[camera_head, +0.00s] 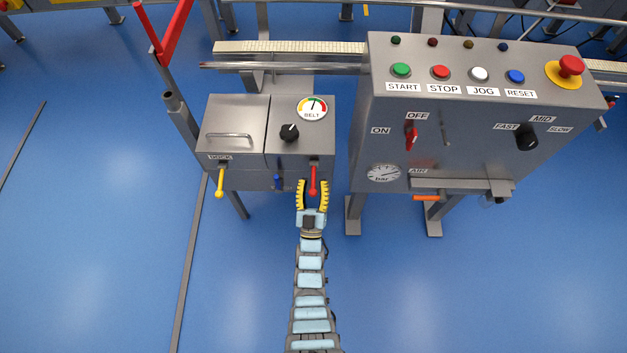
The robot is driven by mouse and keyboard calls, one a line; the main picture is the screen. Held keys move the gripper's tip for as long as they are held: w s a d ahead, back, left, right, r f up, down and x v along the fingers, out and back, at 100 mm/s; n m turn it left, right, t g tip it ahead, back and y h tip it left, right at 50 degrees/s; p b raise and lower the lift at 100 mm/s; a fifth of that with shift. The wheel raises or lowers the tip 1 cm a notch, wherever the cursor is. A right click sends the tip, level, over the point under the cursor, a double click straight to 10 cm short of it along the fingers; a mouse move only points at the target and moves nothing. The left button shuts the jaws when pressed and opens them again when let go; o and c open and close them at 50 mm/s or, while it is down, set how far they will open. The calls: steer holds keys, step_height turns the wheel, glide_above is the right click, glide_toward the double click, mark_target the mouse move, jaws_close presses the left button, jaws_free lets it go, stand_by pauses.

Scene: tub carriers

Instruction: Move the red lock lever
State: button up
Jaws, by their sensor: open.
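The red lock lever (313,181) hangs down from the front edge of the small grey box (235,122), near its right side. My gripper (312,184) has yellow fingers and reaches up from the bottom of the picture. It is open, with one finger to the left and one to the right of the red lever. The lever stands between the fingers, and I see a small gap on each side. Whether the fingers are level with the lever in height is hard to tell from above.
A yellow lever (220,182) and a blue lever (278,181) sit left of my gripper on the same box. A black knob (289,132) and a belt gauge (312,108) are on top. A large control panel (460,150) with an orange-handled valve (427,198) stands right. The blue floor in front is clear.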

steer(key=v, duration=0.7)
stand_by(0.5)
